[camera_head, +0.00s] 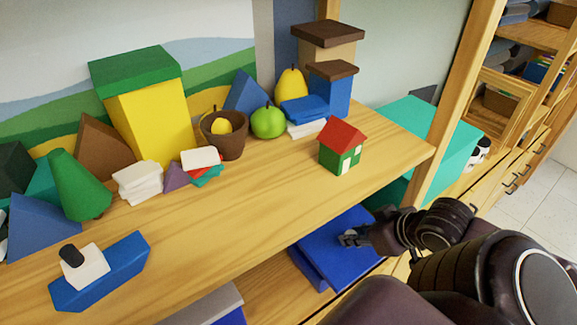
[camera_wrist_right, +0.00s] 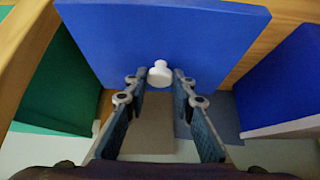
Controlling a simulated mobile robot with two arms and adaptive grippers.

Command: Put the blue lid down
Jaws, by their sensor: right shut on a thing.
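The blue lid (camera_head: 345,235) is a flat blue panel at the lower shelf, below the front edge of the wooden top. In the wrist view the lid (camera_wrist_right: 200,35) fills the upper middle, with a white knob (camera_wrist_right: 160,73) on its face. My right gripper (camera_head: 345,239) reaches in from the right and is shut on the knob, with its fingertips (camera_wrist_right: 160,84) on either side of it. I cannot tell whether the lid touches what lies under it. My left gripper is not in view.
The wooden top (camera_head: 245,210) holds a toy house (camera_head: 343,146), a blue boat (camera_head: 100,272) and several blocks. A teal box (camera_head: 425,135) stands at the right. The wrist view shows a green box (camera_wrist_right: 60,85) left and a blue box (camera_wrist_right: 285,80) right of the lid.

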